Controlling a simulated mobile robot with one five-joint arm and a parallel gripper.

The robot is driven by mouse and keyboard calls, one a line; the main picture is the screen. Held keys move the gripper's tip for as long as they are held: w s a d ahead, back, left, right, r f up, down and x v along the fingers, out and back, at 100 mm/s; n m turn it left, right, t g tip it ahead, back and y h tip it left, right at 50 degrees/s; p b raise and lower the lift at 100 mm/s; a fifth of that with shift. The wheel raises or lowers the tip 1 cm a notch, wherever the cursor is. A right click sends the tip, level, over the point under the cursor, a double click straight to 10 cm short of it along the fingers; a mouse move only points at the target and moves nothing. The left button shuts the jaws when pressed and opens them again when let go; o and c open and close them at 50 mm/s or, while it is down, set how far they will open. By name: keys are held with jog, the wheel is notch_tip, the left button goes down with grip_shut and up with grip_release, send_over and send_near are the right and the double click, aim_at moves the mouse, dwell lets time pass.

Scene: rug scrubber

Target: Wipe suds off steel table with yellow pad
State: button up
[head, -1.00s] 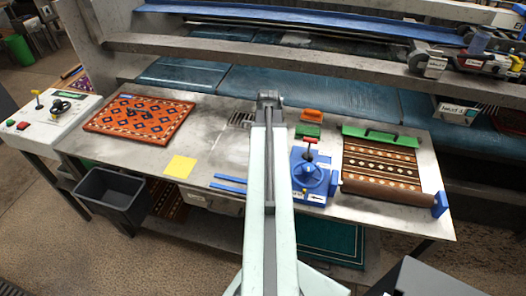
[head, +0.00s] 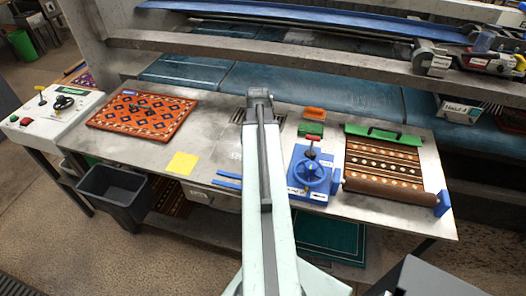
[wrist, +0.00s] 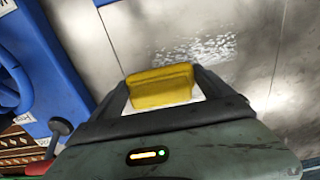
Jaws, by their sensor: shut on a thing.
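In the wrist view my gripper (wrist: 162,88) is shut on the yellow pad (wrist: 160,86), one dark finger at each end. A patch of white suds (wrist: 200,48) lies on the bare steel just beyond the pad. Whether the pad touches the table I cannot tell. In the head view my arm reaches over the middle of the steel table (head: 206,130) and hides the pad. A flat yellow square (head: 182,163) lies near the table's front edge, left of my arm.
A blue handwheel device (head: 313,172) stands close right of my arm, with a rolled patterned rug (head: 385,165) beyond it. An orange rug (head: 143,113) lies at the left. Blue strips (head: 228,180) lie near the front edge. A dark bin (head: 110,185) stands below.

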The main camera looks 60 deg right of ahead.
aim_at(239, 155)
jog(key=shift+w+a, duration=0.75)
jog(key=shift+w, duration=1.65)
jog(key=shift+w+a, duration=0.75)
jog(key=shift+w, duration=1.7)
jog(key=shift+w+a, duration=0.75)
jog(key=shift+w, duration=1.65)
jog(key=shift+s+a+f, duration=0.15)
jog(key=shift+s+a, duration=0.25)
jog(key=shift+a, duration=0.4)
jog(key=shift+s+d, duration=0.35)
jog(key=shift+s, duration=0.55)
jog(key=shift+s+d, duration=0.3)
jog(key=shift+s, duration=0.55)
jog(key=shift+s+d, duration=0.25)
jog(key=shift+s, duration=0.65)
jog(key=shift+s+d, duration=0.25)
jog(key=shift+s, duration=0.6)
jog(key=shift+s+d, duration=0.6)
jog(key=shift+s, duration=1.2)
jog(key=shift+s+d, duration=0.55)
jog(key=shift+s, duration=1.3)
jog(key=shift+s+d, duration=0.6)
jog(key=shift+s, duration=1.2)
notch_tip(239, 155, up, 6)
jog(key=p, duration=0.6)
